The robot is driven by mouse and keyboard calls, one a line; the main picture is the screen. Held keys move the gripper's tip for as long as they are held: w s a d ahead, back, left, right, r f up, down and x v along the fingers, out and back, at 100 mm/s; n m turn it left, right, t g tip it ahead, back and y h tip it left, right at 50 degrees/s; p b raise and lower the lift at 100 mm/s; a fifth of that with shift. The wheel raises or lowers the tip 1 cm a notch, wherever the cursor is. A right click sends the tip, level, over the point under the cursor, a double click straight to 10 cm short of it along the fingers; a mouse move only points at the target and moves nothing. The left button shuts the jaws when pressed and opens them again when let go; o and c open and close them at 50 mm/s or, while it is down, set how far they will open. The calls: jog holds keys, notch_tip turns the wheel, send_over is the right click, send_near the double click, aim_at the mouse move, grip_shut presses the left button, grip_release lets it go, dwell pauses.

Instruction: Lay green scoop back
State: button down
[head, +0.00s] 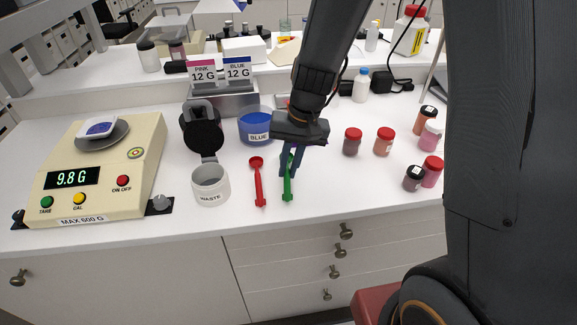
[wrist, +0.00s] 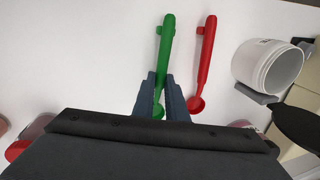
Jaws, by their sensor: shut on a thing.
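The green scoop (head: 288,188) lies on or just above the white bench in the head view, right of the red scoop (head: 259,184). My gripper (head: 292,168) points down over the green scoop's far end, its fingers on either side of the shaft. In the wrist view my gripper (wrist: 160,97) is shut on the green scoop (wrist: 166,45), near its bowl, which is mostly hidden between the fingers. The red scoop (wrist: 205,60) lies roughly parallel, a small gap apart. I cannot tell whether the green scoop touches the bench.
A white waste cup (head: 211,187) stands left of the scoops, with a blue jar (head: 256,128) behind. The scale (head: 95,165) reads 9.8 g, with a dish on its pan. Several red-lidded and dark-lidded jars (head: 384,142) stand to the right. The bench front right of the scoops is clear.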

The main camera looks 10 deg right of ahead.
aim_at(289, 170)
jog(key=shift+f, duration=0.3)
jog(key=c, duration=1.7)
grip_release()
jog(key=shift+r, duration=0.1)
jog(key=shift+a+p+v, duration=0.2)
jog(key=shift+p+v, duration=0.6)
jog(key=shift+v, duration=0.15)
jog(key=shift+a+p+v, duration=0.2)
jog(key=shift+p+v, duration=0.6)
jog(key=shift+v, duration=0.15)
jog(key=shift+a+p+v, duration=0.2)
jog(key=shift+p+v, duration=0.6)
jog(key=shift+v, duration=0.2)
jog(key=shift+r, duration=0.1)
jog(key=s+d+b, duration=0.2)
jog(key=s+d, duration=0.1)
jog(key=s+d+n+h+b, duration=0.1)
jog(key=s+d+b, duration=0.1)
jog(key=s+d, duration=0.2)
jog(key=s+d+t+h+b, duration=0.1)
jog(key=s+d+b, duration=0.1)
jog(key=s+d, duration=0.1)
jog(key=shift+s+d+f+n, duration=0.25)
jog(key=shift+f+n, duration=0.05)
